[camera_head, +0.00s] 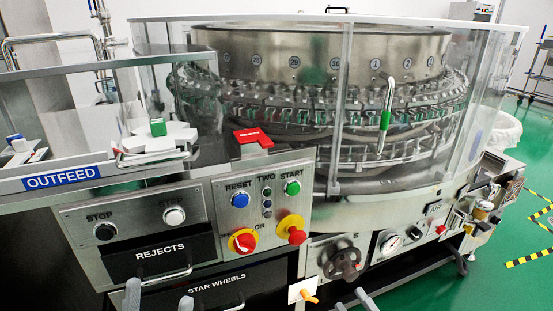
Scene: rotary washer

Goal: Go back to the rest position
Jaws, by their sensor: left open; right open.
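My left gripper (159,294) shows at the bottom edge, left of centre. Its two grey fingertips are apart with nothing between them. They appear in front of the REJECTS and STAR WHEELS drawer fronts. My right gripper (350,300) shows at the bottom edge, right of centre. Its two grey fingertips are apart and empty, below the dark handwheel (342,264). Only the finger ends of both grippers are in view; the arms are hidden below the frame. I cannot tell how far the fingertips are from the machine.
The rotary washer (300,75) stands behind clear guards. A control panel (262,212) has several buttons and red knobs. A white plate with an orange knob (308,295) sits low between the grippers. Green floor (500,285) with yellow-black tape is open at right.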

